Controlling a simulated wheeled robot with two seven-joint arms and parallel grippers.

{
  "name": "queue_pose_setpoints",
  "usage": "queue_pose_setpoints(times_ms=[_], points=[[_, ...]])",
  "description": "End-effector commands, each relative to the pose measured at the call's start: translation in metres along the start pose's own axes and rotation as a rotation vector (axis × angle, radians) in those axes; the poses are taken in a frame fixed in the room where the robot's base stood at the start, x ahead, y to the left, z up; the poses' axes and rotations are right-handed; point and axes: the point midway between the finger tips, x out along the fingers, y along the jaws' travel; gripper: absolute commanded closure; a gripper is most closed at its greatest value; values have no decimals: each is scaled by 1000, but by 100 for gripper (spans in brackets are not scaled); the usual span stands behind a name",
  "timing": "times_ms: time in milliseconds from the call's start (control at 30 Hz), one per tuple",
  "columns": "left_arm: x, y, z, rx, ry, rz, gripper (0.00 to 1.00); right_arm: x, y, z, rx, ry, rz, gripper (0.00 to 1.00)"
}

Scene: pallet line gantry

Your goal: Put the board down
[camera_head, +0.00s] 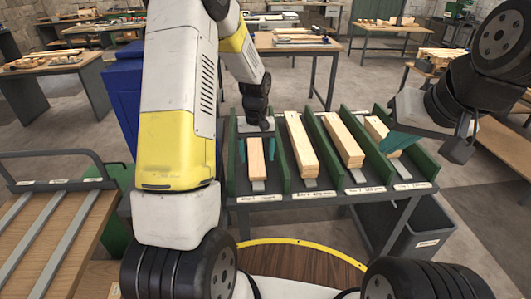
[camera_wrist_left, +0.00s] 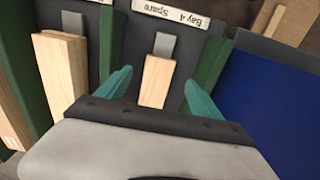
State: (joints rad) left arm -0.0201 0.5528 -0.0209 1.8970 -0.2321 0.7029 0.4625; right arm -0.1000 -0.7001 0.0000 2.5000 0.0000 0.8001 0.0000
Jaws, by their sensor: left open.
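A short light wooden board (camera_head: 256,158) lies in the leftmost bay of the rack; it also shows in the left wrist view (camera_wrist_left: 156,82), where the bay label reads "Bay 4 Spare". My left gripper (camera_head: 257,147) is over this board; its teal fingers (camera_wrist_left: 158,78) stand apart, one on each side of the board, with gaps visible. My right gripper (camera_head: 392,138) is at the rightmost bay, one teal finger visible beside another board (camera_head: 378,129). Its other finger is not clear.
Green dividers (camera_head: 284,172) separate the bays. The two middle bays hold longer boards (camera_head: 301,145) (camera_head: 343,140). A blue cabinet (camera_head: 122,95) stands left of the rack. A dark bin (camera_head: 420,235) sits under the rack's right side. A slatted wooden table (camera_head: 50,230) is at lower left.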

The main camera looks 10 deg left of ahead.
Motion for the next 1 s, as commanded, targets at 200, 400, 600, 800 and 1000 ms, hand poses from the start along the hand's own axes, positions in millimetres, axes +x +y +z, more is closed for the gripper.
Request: queue_pose_setpoints(times_ms=[200, 400, 600, 800, 1000], points=[[-36, 0, 0, 1, 2, 0, 24, 0, 0, 0, 0, 0, 0, 100], [-60, 0, 5, 9, 16, 11, 24, 0, 0, 0, 0, 0, 0, 100], [-133, -9, 41, 65, 115, 74, 24, 0, 0, 0, 0, 0, 0, 100], [-203, -22, 107, 154, 248, 149, 24, 0, 0, 0, 0, 0, 0, 100], [-242, -36, 177, 243, 386, 211, 24, 0, 0, 0, 0, 0, 0, 100]])
